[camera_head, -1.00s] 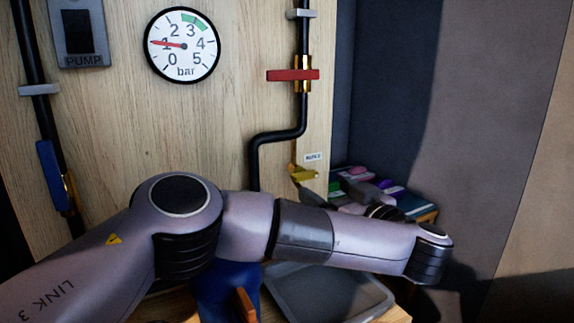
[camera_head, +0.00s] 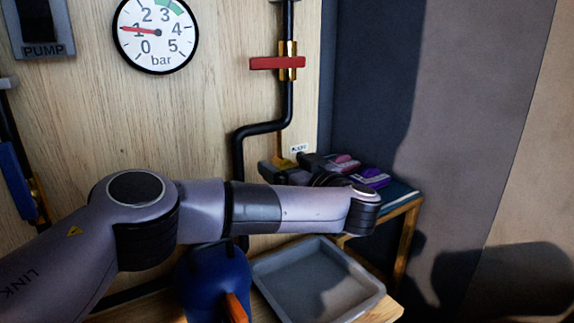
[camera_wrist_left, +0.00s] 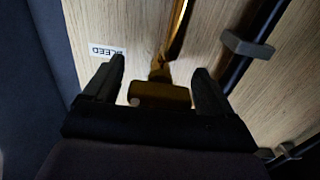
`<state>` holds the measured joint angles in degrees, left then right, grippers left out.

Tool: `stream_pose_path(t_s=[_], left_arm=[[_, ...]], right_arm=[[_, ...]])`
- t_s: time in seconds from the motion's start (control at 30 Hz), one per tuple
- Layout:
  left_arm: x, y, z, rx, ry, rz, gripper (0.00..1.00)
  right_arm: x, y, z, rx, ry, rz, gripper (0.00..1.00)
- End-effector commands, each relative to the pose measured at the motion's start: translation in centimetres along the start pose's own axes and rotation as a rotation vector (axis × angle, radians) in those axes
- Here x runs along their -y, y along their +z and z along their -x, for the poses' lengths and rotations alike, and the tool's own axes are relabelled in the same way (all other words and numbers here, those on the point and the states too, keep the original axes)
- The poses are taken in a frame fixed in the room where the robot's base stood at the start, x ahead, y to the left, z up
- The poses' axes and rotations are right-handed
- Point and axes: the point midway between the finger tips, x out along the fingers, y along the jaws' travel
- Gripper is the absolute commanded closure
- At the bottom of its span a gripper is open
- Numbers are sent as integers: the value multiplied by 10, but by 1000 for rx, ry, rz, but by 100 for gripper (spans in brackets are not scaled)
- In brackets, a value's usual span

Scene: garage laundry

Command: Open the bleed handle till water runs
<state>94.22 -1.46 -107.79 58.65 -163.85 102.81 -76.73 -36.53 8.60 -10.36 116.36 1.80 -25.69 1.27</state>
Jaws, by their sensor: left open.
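The brass bleed handle (camera_wrist_left: 160,95) lies between the two fingers of my left gripper (camera_wrist_left: 160,68) in the left wrist view. The gripper is open, with a finger on each side of the handle; I cannot tell whether either touches it. A white BLEED label (camera_wrist_left: 108,51) is beside the left finger. In the head view my left gripper (camera_head: 300,163) is at the bleed fitting (camera_head: 284,163), partly covering it. The grey tray (camera_head: 262,284) stands below, and no running water shows. My right gripper is not in view.
A red valve handle (camera_head: 277,63) crosses the black pipe above. The gauge (camera_head: 155,36) points near 1 bar. A blue object (camera_head: 205,283) with an orange part stands left of the tray. A small table (camera_head: 405,205) with colored items is behind my arm.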

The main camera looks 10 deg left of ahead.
Motion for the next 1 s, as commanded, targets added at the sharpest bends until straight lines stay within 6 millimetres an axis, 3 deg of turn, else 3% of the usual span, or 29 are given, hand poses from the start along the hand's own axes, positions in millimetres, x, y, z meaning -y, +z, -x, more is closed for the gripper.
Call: stream_pose_path(t_s=[0.2, 0.4, 0.67, 1.0], left_arm=[[0, 0, -1, 0, 0, 0, 15], [0, 0, 0, 0, 0, 0, 71], [0, 1, 0, 0, 0, 19, 71], [0, 4, 0, -2, 0, 207, 71]], right_arm=[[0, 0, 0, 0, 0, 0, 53], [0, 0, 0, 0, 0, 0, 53], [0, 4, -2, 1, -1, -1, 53], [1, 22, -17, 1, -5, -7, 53]])
